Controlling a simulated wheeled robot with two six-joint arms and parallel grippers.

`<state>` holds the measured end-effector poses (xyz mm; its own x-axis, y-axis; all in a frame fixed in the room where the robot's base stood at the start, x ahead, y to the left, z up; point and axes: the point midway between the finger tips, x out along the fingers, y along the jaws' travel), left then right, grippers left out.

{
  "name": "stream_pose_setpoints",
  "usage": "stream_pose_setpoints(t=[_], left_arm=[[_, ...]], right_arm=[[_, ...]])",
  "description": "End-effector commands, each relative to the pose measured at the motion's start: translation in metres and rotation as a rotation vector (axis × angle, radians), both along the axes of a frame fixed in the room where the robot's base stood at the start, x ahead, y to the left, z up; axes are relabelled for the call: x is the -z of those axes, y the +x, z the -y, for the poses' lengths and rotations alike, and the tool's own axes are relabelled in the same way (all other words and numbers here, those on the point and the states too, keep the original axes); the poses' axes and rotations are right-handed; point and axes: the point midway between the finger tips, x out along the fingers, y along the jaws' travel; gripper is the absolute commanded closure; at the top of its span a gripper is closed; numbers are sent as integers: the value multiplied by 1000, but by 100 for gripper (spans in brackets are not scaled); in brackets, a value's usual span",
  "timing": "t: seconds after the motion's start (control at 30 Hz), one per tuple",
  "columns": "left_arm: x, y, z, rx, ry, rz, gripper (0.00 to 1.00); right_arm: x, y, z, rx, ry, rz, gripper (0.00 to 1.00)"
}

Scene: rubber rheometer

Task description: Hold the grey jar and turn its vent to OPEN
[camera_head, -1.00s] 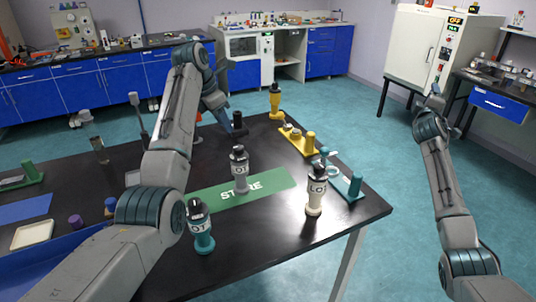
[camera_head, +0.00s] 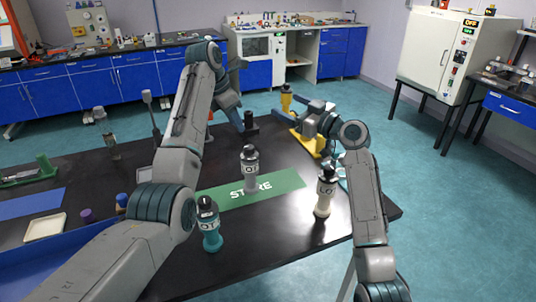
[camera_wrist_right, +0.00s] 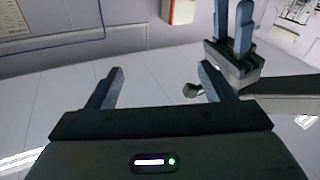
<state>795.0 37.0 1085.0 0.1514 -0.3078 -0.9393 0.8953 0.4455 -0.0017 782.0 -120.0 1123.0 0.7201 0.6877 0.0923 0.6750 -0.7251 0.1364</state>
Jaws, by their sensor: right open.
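The grey jar (camera_head: 250,175) with a black top stands upright on the green STORE mat (camera_head: 285,183). Its lettering is too small to read, and I cannot tell its vent setting. My left gripper (camera_head: 239,66) is up beyond the jar, apart from it; its fingers stand apart and empty in the right wrist view (camera_wrist_right: 231,20). My right gripper (camera_head: 303,109) is open and empty, above the yellow fixture (camera_head: 308,143) to the right of and behind the jar.
A teal jar (camera_head: 209,228) stands in front of the mat, a cream jar (camera_head: 323,200) to its right. A black jar (camera_head: 251,122) and a yellow jar (camera_head: 286,103) stand at the back. Left are a white tray (camera_head: 45,223) and purple cup (camera_head: 87,215).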

Motion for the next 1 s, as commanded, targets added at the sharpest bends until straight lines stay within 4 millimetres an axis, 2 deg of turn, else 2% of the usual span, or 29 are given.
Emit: stream_pose_setpoints(t=[0.03,0.1,0.2,0.3,0.67,0.93,0.97,1.0], left_arm=[[0,0,0,0,0,0,64],[0,0,0,0,0,0,64],[0,0,0,0,0,0,64],[0,0,0,0,0,0,64],[0,0,0,0,0,0,64],[0,0,0,0,0,0,64],[0,0,0,0,0,0,64],[0,0,0,0,0,0,64]], right_arm=[[28,-7,-20,-29,27,-36,25],[58,-11,-35,-41,38,-71,25],[94,-16,-51,-40,41,-113,25],[118,-20,-60,-36,39,-141,25],[163,-23,-67,-31,34,-166,25],[216,-23,-66,-31,34,-167,25],[221,-22,-67,-31,34,-166,25],[215,-14,-76,-32,36,-161,25]])
